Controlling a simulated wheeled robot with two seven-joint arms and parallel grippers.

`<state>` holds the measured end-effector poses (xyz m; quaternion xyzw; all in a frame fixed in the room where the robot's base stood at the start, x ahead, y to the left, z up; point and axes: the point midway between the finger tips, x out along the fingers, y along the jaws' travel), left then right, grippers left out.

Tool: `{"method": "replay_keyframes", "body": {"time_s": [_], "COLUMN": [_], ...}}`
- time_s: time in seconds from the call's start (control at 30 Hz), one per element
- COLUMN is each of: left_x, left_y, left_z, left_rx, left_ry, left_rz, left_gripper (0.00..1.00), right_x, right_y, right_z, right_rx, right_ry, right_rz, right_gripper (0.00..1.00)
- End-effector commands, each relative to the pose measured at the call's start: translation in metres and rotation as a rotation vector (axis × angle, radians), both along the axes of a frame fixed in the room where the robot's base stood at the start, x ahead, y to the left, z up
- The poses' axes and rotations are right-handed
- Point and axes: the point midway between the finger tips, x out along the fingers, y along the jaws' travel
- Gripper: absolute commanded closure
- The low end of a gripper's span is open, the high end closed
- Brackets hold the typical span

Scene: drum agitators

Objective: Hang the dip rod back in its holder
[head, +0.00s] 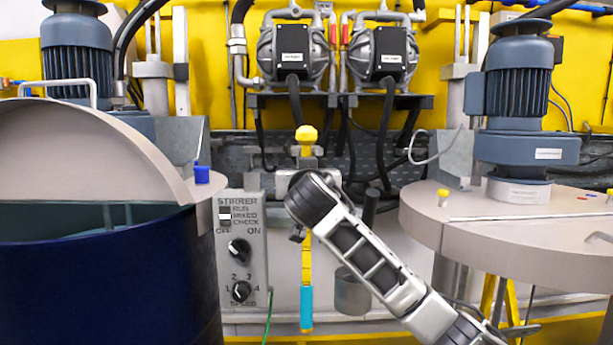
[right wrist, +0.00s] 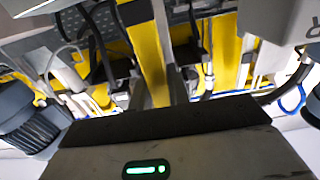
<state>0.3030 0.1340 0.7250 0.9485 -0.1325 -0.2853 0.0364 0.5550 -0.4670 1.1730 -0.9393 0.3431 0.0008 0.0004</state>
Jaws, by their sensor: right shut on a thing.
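The dip rod has a yellow knob (head: 306,135) at the top, a yellow shaft (head: 306,262) and a cyan lower end (head: 306,308). It hangs upright, left of the centre of the head view. My right gripper is shut on it, but my own wrist hides the jaws in the head view. In the right wrist view the yellow shaft (right wrist: 146,45) runs between the fingers of my right gripper (right wrist: 157,92). A grey cylinder (head: 352,292) is just right of the rod. I cannot tell which fitting is the holder. My left gripper is not in view.
A blue drum (head: 100,275) with a half-raised lid stands at left. A grey switch panel (head: 241,255) is close to the rod's left. Another lidded drum (head: 530,225) with a motor stands at right. Two pumps (head: 292,55) are on the yellow wall behind.

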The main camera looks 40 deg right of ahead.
Motion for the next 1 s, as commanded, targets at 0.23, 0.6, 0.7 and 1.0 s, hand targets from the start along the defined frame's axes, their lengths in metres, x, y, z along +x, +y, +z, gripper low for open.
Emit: {"method": "replay_keyframes", "body": {"time_s": [0.23,0.6,0.7,1.0], "left_x": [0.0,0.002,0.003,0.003], "left_y": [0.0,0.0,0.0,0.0], "left_z": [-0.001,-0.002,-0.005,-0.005], "left_rx": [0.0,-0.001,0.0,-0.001], "left_ry": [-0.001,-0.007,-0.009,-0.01], "left_rz": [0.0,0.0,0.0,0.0], "left_gripper": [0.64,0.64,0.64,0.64], "right_x": [0.0,0.0,0.0,-0.001], "right_y": [0.0,0.0,0.0,-0.001], "right_z": [0.0,-0.004,-0.008,-0.008], "right_rx": [0.001,-0.001,0.0,-0.001], "right_ry": [-0.002,-0.002,-0.003,-0.003], "right_rz": [0.001,0.0,0.0,0.0], "right_gripper": [1.0,1.0,1.0,0.8]}}
